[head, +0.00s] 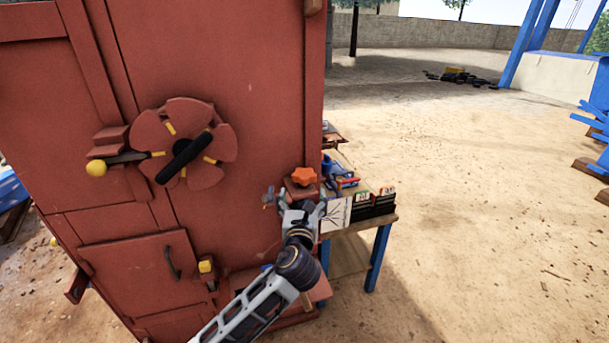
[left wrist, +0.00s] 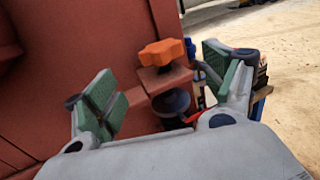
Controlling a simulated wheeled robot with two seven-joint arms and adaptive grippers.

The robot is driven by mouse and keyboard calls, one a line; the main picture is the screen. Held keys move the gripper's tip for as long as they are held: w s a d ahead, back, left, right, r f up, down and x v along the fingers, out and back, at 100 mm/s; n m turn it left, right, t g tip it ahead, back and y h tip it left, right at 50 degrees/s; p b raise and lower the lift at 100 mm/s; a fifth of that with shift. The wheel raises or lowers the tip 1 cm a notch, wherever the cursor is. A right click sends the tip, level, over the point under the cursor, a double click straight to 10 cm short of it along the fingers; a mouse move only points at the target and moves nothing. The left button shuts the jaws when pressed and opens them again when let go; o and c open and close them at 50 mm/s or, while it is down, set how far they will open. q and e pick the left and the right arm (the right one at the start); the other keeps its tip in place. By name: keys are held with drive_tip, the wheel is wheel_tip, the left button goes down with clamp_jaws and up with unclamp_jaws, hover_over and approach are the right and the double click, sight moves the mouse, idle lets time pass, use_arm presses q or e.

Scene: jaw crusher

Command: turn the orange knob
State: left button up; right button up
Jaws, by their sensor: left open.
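The orange knob (head: 304,176) is a lobed star-shaped handle on a small red bracket (head: 298,190) at the lower right edge of the red machine. In the left wrist view the orange knob (left wrist: 161,52) stands beyond and between the spread fingers. My left gripper (head: 296,198) is just below the knob in the head view. In the left wrist view my left gripper (left wrist: 163,90) is open, with green pads on both fingers, and nothing is between the pads. A dark round part (left wrist: 171,102) sits under the bracket. My right gripper is not in view.
The red machine panel (head: 255,80) fills the left, with a round wheel (head: 212,172), a yellow-tipped lever (head: 97,168) and a lower door. A table (head: 350,229) with boxes and tools stands close right of the knob.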

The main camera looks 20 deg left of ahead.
use_arm(q)
approach(305, 168)
drive_tip(key=shift+w+a+f, duration=0.2)
drive_tip(key=shift+w, duration=0.1)
drive_tip(key=x, duration=0.5)
drive_tip(key=shift+w, duration=0.15)
drive_tip(key=shift+x, duration=0.85)
drive_tip(key=shift+w, duration=0.2)
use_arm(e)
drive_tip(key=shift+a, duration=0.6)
